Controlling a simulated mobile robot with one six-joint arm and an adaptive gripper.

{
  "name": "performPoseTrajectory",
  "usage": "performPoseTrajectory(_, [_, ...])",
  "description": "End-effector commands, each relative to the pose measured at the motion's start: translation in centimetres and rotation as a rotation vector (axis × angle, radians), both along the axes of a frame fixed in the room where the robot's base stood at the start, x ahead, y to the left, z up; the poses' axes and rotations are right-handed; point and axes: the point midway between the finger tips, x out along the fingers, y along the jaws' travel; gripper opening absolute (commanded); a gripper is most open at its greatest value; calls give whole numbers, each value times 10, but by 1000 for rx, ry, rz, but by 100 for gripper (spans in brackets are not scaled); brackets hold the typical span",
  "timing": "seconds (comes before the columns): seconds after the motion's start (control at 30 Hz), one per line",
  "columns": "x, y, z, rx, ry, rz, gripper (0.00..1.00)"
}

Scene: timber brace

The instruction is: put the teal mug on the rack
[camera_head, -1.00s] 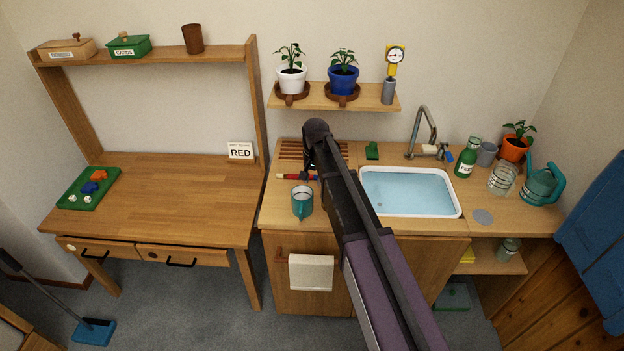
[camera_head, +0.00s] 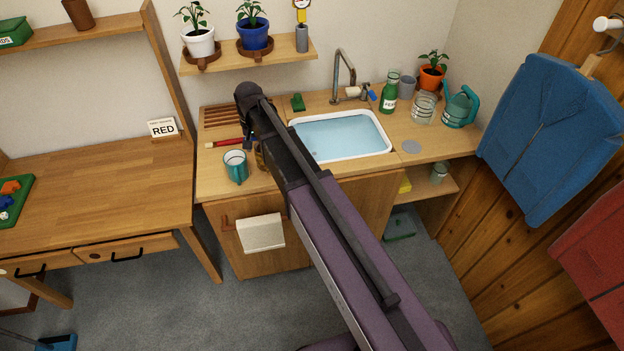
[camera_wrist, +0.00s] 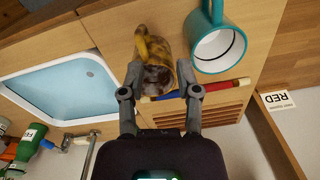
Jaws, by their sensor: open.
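The teal mug (camera_head: 236,167) stands upright on the wooden counter, left of the sink. In the wrist view the teal mug (camera_wrist: 216,45) is at the top right, its white inside partly showing. The slatted wooden rack (camera_head: 222,115) lies behind it at the back of the counter; its slats (camera_wrist: 215,112) also show in the wrist view, with nothing seen on them. My gripper (camera_wrist: 160,76) is open. A mottled brown and yellow mug (camera_wrist: 158,45) is in front of and between its fingers; contact cannot be told. The teal mug is outside the right finger.
A red and blue stick (camera_wrist: 205,88) lies between the mugs and the rack. The water-filled sink (camera_head: 342,136) is to the right. A shelf (camera_head: 250,56) with potted plants hangs above. A towel (camera_head: 261,232) hangs on the counter front. The desk (camera_head: 90,195) has clear room.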

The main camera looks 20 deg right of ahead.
Motion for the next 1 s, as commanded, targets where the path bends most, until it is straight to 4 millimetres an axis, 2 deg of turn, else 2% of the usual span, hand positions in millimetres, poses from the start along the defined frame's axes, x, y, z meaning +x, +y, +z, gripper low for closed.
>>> performPoseTrajectory(0.03, [-21, -16, 0, -2, 0, 10, 43])
performPoseTrajectory(0.3, [-114, -92, 0, -18, 1, 112, 43])
performPoseTrajectory(0.5, [-173, -130, 0, -29, 5, 179, 43])
performPoseTrajectory(0.6, [-189, -140, 0, -32, 7, 201, 43])
performPoseTrajectory(0.7, [-197, -145, 0, -33, 7, 213, 43])
performPoseTrajectory(1.0, [-197, -147, 0, -33, 7, 218, 43])
